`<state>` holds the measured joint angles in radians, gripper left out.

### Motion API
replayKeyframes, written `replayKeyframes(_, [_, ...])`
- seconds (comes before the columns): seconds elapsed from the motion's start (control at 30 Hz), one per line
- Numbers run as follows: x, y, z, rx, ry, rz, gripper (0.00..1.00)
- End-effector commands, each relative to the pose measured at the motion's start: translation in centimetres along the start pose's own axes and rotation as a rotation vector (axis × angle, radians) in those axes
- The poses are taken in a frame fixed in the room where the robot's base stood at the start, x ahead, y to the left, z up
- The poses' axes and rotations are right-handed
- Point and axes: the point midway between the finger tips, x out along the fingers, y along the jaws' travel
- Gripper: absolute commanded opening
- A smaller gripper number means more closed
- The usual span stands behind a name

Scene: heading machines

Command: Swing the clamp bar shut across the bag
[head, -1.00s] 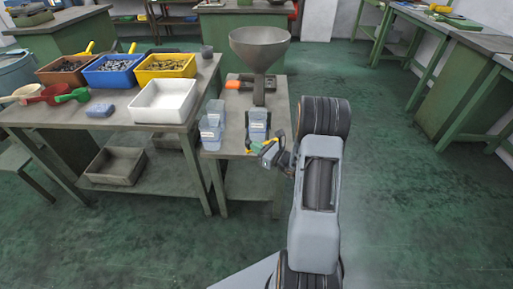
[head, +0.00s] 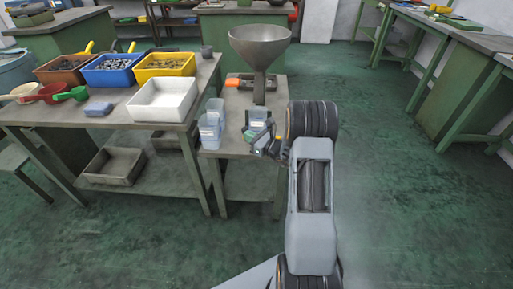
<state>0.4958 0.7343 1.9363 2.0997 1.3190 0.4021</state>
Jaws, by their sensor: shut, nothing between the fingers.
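A translucent bluish bag or pouch (head: 258,116) with a pale label stands on the small bench below the grey funnel (head: 259,48). Its lower part is hidden by my gripper. My gripper (head: 251,144) is in front of the bag, low and close to the bench's front edge. It is shut with nothing held. I cannot tell whether it touches the bag. The clamp bar cannot be made out clearly; it is too small or hidden behind my gripper.
Two translucent labelled containers (head: 209,130) stand left of the bag. An orange object (head: 232,83) lies behind them. A white bin (head: 162,100) and blue (head: 111,70) and yellow (head: 165,68) bins are on the left table. The floor to the right is clear.

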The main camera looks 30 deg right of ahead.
Motion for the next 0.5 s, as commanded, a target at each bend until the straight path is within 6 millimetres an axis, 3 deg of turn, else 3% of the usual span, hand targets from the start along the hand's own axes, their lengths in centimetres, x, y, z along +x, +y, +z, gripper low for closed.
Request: replayKeyframes(0.5, [0.71,-0.63,0.08,-0.001,-0.001,-0.001,0.00])
